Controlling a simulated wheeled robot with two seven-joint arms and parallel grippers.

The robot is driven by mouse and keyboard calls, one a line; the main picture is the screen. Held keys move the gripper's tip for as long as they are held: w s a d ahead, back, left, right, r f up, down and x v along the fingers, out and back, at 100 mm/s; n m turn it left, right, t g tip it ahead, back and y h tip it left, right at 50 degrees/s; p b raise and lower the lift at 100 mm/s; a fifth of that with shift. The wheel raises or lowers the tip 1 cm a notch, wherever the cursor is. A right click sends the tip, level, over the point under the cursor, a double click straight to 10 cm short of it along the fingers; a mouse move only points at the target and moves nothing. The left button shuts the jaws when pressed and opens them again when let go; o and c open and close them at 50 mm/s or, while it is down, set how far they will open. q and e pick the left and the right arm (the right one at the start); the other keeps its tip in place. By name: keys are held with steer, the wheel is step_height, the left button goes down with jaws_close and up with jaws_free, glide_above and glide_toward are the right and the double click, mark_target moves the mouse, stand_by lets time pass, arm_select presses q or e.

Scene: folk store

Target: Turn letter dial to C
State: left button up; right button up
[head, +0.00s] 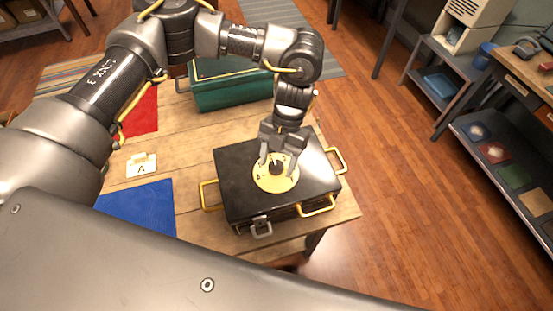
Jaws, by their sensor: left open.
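The yellow letter dial (266,185) lies on the top of a black box (237,203) with yellow handles, which stands on the wooden table. The dial has a dark centre knob (276,168). Its letters are too small to read, so I cannot tell which one is set. My left gripper (277,164) points down over the dial, with its two fingers apart, one on each side of the knob. I cannot tell whether the fingers touch it. A small card with a letter on it (141,167) stands on the table to the left. My right gripper does not show.
A green box (225,93) stands behind the black box. A blue mat (140,207) and a red mat (142,112) lie on the left of the table. A grey latch (261,228) hangs on the box's front. Shelves (512,165) stand at the right, beyond clear floor.

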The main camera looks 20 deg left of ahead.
arm_select(q)
steer(key=shift+w, duration=0.1)
steer(key=shift+w+r, duration=0.2)
steer(key=shift+r, duration=0.2)
steer(key=b+v, duration=0.2)
steer(key=v, duration=0.7)
steer(key=shift+r+b, duration=0.3)
steer(key=shift+r, duration=0.15)
